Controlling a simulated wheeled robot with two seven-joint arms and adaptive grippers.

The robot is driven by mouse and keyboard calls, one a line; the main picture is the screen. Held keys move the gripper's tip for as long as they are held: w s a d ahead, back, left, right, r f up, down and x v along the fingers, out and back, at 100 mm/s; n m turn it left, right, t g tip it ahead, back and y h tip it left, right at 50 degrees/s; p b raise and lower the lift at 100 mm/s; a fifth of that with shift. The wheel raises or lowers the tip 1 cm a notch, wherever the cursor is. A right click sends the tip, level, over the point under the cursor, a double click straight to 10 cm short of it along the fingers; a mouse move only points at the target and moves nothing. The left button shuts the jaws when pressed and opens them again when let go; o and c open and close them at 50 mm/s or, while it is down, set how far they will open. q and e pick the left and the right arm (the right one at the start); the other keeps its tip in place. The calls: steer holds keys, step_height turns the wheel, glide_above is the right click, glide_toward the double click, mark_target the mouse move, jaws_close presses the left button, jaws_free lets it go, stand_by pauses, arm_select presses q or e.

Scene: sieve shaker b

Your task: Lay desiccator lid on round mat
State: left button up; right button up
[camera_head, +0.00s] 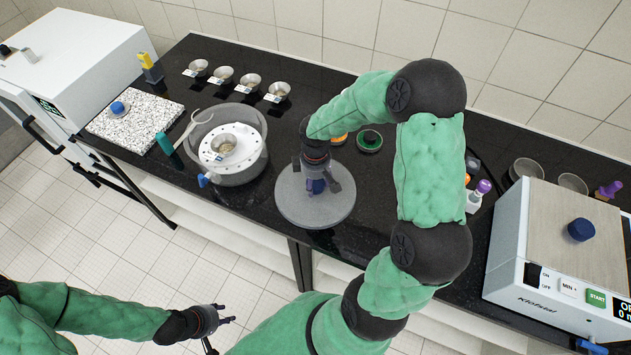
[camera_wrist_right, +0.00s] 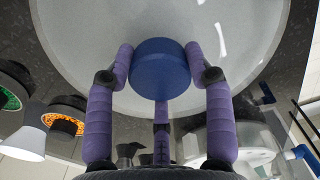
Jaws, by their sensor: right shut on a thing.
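The desiccator lid is a wide grey disc (camera_head: 290,208) with a blue knob (camera_wrist_right: 160,68), low over the front middle of the black bench. My right gripper (camera_head: 317,184) points down at its centre. In the right wrist view its purple fingers are shut around the knob. The round mat cannot be told apart from the lid; it may be hidden beneath. Whether the lid touches a surface I cannot tell. My left gripper (camera_head: 229,315) is open and empty, low in front of the bench.
The open desiccator bowl (camera_head: 240,177) with a white perforated plate and small dish stands left of the lid. A green-ringed round item (camera_head: 369,140) lies behind right. Several small bowls line the back. A white shaker machine (camera_head: 515,265) stands at right, a speckled slab (camera_head: 130,128) at left.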

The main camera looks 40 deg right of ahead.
mark_target(315, 182)
steer(key=o, duration=1.6)
steer(key=shift+c, duration=0.2)
steer(key=shift+r+p, duration=0.3)
steer(key=shift+r, duration=0.15)
step_height(315, 182, up, 11)
steer(key=p, duration=0.2)
steer(key=shift+r, duration=0.15)
